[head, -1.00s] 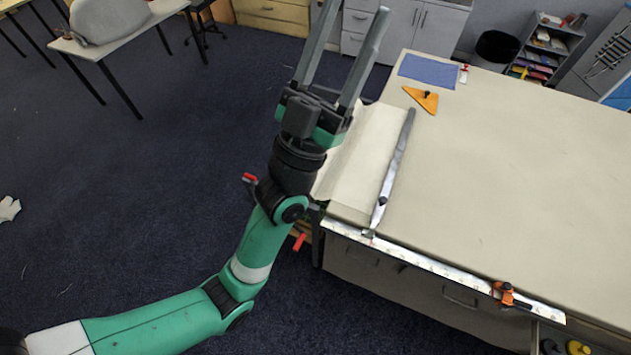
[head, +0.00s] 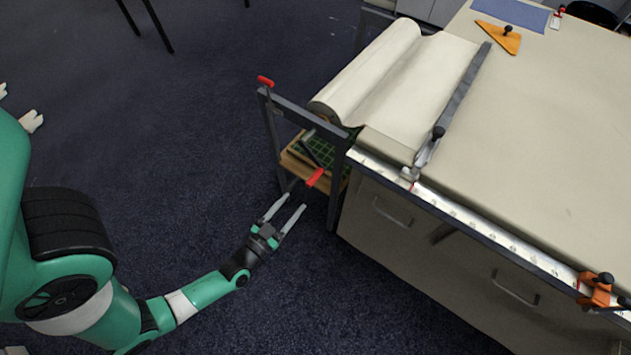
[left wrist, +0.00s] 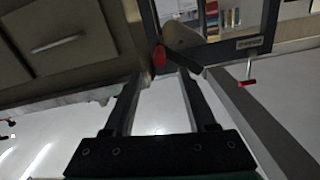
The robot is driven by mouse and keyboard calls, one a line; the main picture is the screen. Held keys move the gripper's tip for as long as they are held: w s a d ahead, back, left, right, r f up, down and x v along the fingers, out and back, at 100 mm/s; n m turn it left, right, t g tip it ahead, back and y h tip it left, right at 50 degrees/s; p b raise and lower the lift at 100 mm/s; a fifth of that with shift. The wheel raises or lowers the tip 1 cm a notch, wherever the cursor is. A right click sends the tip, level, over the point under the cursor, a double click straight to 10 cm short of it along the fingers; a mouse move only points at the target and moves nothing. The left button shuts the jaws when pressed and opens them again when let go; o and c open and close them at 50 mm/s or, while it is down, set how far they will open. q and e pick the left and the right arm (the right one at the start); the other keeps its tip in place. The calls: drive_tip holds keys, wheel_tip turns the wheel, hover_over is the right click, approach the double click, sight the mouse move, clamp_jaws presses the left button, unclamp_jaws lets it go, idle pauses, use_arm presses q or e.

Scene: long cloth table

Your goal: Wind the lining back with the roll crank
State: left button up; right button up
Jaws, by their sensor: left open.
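The cream lining roll (head: 375,68) lies in a dark stand at the table's left end, with its sheet running onto the table under a long metal bar (head: 455,105). The roll crank, with a red grip (head: 315,177), hangs at the stand's near end. My left gripper (head: 296,202) is open and empty, low over the floor just below the red grip, fingers pointing toward it. In the left wrist view the red grip (left wrist: 159,58) shows near the fingertips (left wrist: 168,74), apparently not clasped. My right gripper is out of view.
A second red handle (head: 265,81) sits on the stand's outer post. A shelf with a green gridded item (head: 318,150) is under the roll. A metal rule (head: 480,228) with an orange clamp (head: 598,288) edges the table.

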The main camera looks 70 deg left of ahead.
sight(321, 169)
use_arm(q)
drive_tip(key=b+x, duration=0.2)
drive_tip(key=x, duration=0.9)
drive_tip(key=shift+w+a, duration=0.1)
drive_tip(key=shift+w, duration=0.15)
drive_tip(key=shift+r, duration=0.1)
clamp_jaws()
idle(0.7)
